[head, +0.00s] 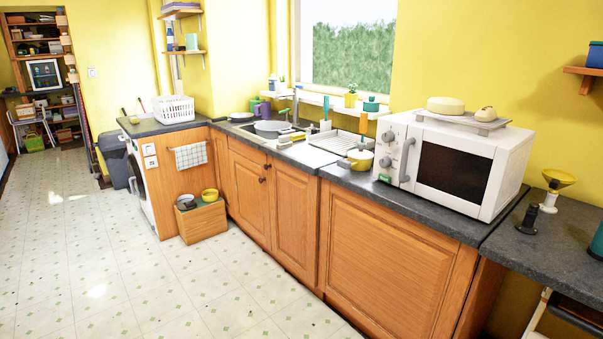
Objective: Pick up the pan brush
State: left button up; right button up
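I cannot tell for sure which item is the pan brush; the small things around the sink are tiny in the head view. Neither of my grippers is in view.
The dark counter (425,207) runs along the right wall above wooden cabinets. A small wooden box (203,222) stands on the floor by the cabinets. The tiled floor at left is clear.

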aim_at(284, 141)
jog(key=i+j+u, duration=0.1)
jog(key=i+u, duration=0.2)
jog(key=i, duration=0.35)
jog(key=i+l+u, duration=0.1)
jog(key=i+u, duration=0.15)
jog(key=i, duration=0.4)
jog(key=i+l+u, duration=0.3)
jog(key=i, duration=0.35)
jog(key=j, duration=0.1)
